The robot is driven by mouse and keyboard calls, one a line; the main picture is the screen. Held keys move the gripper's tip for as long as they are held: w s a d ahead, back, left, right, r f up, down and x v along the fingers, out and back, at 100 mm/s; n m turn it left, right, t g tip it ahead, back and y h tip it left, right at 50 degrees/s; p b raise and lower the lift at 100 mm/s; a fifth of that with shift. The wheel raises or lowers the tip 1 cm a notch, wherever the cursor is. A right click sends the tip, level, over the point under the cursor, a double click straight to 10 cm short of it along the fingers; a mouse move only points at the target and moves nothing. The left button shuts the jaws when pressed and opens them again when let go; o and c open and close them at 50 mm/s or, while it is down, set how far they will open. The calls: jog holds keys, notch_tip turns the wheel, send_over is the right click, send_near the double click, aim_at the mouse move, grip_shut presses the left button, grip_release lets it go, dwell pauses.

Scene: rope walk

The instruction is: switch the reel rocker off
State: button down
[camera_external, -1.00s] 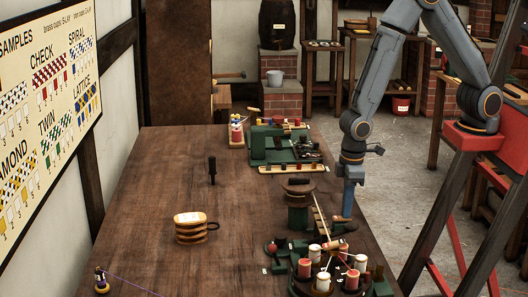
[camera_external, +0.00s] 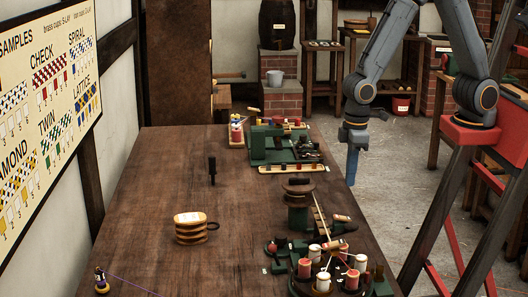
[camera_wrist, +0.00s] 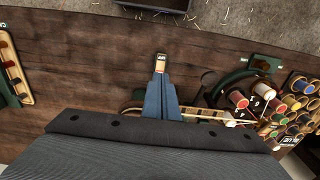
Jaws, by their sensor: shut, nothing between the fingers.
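In the wrist view the block (camera_wrist: 160,62) shows just beyond my fingertips. Which way it is tipped is too small to tell. My gripper (camera_external: 352,182) is shut and empty, its blue fingers pointing down. It is above and clear of the block. In the wrist view my closed fingers (camera_wrist: 160,82) partly cover the table behind them.
The green braiding machine with several bobbins (camera_external: 322,272) stands at the front right. A green rack (camera_external: 275,148) is further back. A stacked wooden piece (camera_external: 190,228) and a dark peg (camera_external: 212,170) stand on the table (camera_external: 150,200). The table's middle is mostly clear.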

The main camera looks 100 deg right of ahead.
jog(key=shift+s+r+b, duration=0.15)
jog(key=shift+r+b, duration=0.15)
jog(key=shift+r, duration=1.6)
jog(key=s+d+f+t+b, duration=0.1)
jog(key=s+d+f+b, duration=0.1)
jog(key=s+d, duration=0.5)
jog(key=d+b, duration=0.1)
jog(key=d, duration=0.1)
jog(key=shift+s+d+f, duration=0.3)
jog(key=shift+s, duration=0.05)
